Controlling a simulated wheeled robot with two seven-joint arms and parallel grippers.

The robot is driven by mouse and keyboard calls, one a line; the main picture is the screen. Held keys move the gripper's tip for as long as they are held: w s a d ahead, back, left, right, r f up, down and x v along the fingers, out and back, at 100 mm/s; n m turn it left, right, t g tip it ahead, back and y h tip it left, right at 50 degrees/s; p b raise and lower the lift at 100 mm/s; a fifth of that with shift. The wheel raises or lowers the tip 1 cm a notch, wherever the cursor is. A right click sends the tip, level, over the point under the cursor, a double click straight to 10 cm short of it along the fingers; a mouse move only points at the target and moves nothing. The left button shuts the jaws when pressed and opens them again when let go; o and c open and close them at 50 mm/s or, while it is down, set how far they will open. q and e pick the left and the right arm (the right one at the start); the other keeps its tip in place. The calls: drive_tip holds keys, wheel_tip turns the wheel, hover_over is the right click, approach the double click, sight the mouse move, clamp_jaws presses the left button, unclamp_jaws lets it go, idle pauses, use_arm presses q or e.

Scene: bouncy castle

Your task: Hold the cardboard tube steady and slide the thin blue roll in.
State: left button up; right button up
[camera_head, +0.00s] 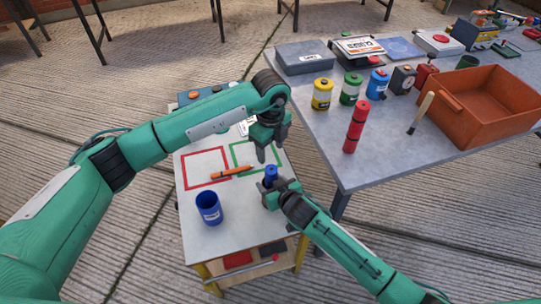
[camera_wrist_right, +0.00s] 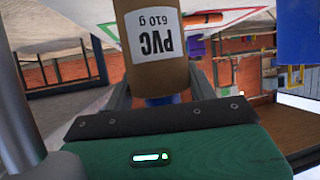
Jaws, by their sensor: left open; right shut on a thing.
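The cardboard tube (camera_wrist_right: 152,20) is brown with a white label reading PVC 610 g, upside down in the right wrist view. It lies between the fingers of my right gripper (camera_wrist_right: 158,88). The thin blue roll (camera_head: 271,173) sticks up at my right gripper (camera_head: 271,187) in the head view, where the tube is hidden. Blue also shows at the tube's end in the right wrist view. The roll seems to stand in the tube; how deep I cannot tell. My left gripper (camera_head: 269,153) is open and empty, just above the roll.
The small table (camera_head: 204,240) carries an orange marker (camera_head: 232,172) and a blue cup (camera_head: 209,207). The larger grey table (camera_head: 390,165) holds several cans, a red cylinder (camera_head: 354,130) and an orange crate (camera_head: 452,104). The small table's front left is clear.

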use_arm(q)
drive_tip(key=shift+r, duration=0.1)
use_arm(e)
drive_tip(key=o, duration=1.4)
